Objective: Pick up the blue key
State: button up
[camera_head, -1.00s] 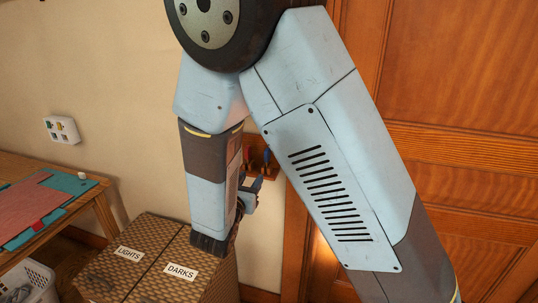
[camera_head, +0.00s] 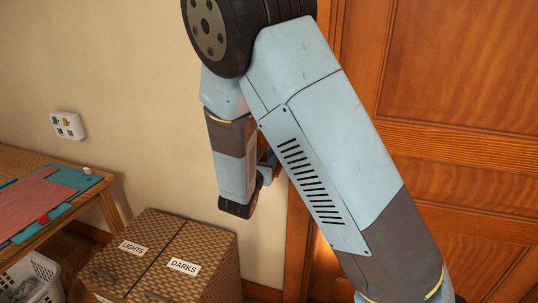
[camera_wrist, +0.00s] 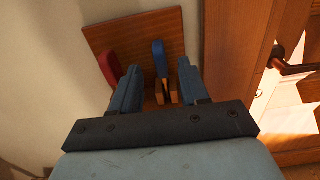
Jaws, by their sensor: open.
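The blue key (camera_wrist: 159,56) hangs upright on a wooden board on the wall, in the middle of the wrist view. Its lower end is at a small wooden peg or block (camera_wrist: 158,98). My gripper (camera_wrist: 158,68) is open, with one finger on each side of the blue key in the picture. I see a gap on both sides; how deep the key lies between the fingers I cannot tell. In the head view my gripper (camera_head: 267,172) is near the wall, and my arm hides most of the board and key.
A red key (camera_wrist: 109,66) hangs left of the blue one on the wooden board (camera_wrist: 112,36), close to my left finger. A door with a handle (camera_wrist: 285,66) is at the right. A wicker hamper (camera_head: 205,245) stands below, and a table (camera_head: 95,190) is at the left.

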aim_at(269, 154)
jog(key=x, duration=0.3)
jog(key=shift+w+d, duration=0.15)
jog(key=shift+w, duration=0.2)
grip_shut()
